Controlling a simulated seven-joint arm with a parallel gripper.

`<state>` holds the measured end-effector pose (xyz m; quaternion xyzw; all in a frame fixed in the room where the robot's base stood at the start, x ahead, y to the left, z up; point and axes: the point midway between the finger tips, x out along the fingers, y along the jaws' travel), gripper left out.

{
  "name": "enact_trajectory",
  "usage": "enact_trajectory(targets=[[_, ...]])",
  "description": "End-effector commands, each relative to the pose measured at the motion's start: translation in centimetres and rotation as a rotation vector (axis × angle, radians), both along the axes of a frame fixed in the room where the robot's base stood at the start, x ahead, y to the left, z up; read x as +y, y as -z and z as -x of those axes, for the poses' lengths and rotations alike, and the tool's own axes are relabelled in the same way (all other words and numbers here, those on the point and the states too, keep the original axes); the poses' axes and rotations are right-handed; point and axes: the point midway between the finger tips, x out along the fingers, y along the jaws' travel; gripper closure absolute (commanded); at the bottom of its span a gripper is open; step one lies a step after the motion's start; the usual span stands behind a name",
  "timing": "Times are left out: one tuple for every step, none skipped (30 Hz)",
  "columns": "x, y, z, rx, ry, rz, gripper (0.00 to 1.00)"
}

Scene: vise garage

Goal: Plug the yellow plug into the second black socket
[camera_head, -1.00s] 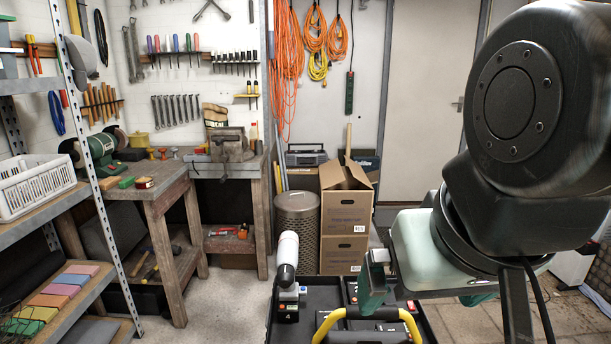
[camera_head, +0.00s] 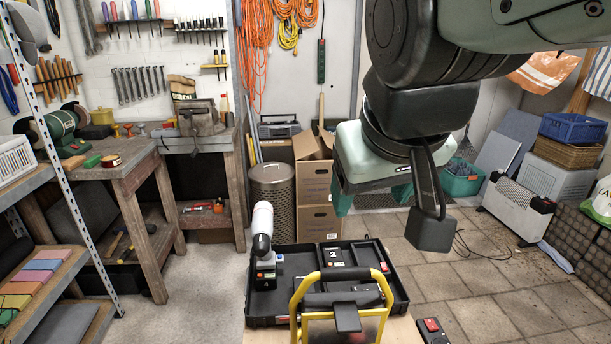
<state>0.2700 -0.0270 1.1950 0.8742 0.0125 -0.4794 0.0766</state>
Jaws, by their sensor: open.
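I cannot make out a yellow plug. The black tray (camera_head: 262,318) stands low in front of me. In it lies a black block labelled "2" (camera_head: 334,254), possibly the second socket; its openings are too small to see. Another black block labelled "4" (camera_head: 265,272) sits at the tray's left, below a white cylinder-shaped tool (camera_head: 262,222). My gripper (camera_head: 372,198) is pale green with teal fingers, partly hidden by its own body. It is open and hangs above and behind the tray, apart from everything in it; no object shows between its fingers.
A yellow tubular frame with black grips (camera_head: 298,305) rises in front of the tray and hides part of it. A small black box with a red part (camera_head: 432,326) lies to its right. Cardboard boxes (camera_head: 318,228) and a perforated bin (camera_head: 272,190) stand behind. The floor at right is mostly clear.

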Motion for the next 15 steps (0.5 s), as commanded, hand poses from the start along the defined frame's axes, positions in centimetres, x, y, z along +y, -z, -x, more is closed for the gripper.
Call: enact_trajectory(targets=[[-0.3, 0.2, -1.8, 0.006, -0.02, 0.038, 0.31], [-0.7, 0.6, -2.5, 0.018, -0.033, 0.068, 0.31], [-1.5, 1.5, -3.3, 0.046, -0.054, 0.115, 0.31], [-2.2, 2.3, -3.7, 0.075, -0.075, 0.152, 0.31], [-2.9, 3.1, -4.1, 0.105, -0.096, 0.188, 0.31], [-3.9, 4.2, -4.6, 0.146, -0.129, 0.232, 0.31], [-4.7, 5.1, -5.0, 0.179, -0.155, 0.264, 0.31], [-5.4, 6.0, -5.3, 0.213, -0.184, 0.293, 0.31], [-6.5, 7.3, -5.7, 0.259, -0.226, 0.328, 0.31], [-7.3, 8.3, -5.9, 0.294, -0.259, 0.351, 0.31], [-8.1, 9.3, -6.2, 0.328, -0.296, 0.372, 0.31], [-9.2, 10.8, -6.3, 0.374, -0.343, 0.393, 0.31], [-10.0, 11.8, -6.4, 0.408, -0.383, 0.406, 0.31], [-10.8, 12.9, -6.5, 0.438, -0.424, 0.417, 0.31], [-11.8, 14.3, -6.5, 0.477, -0.479, 0.427, 0.31]])
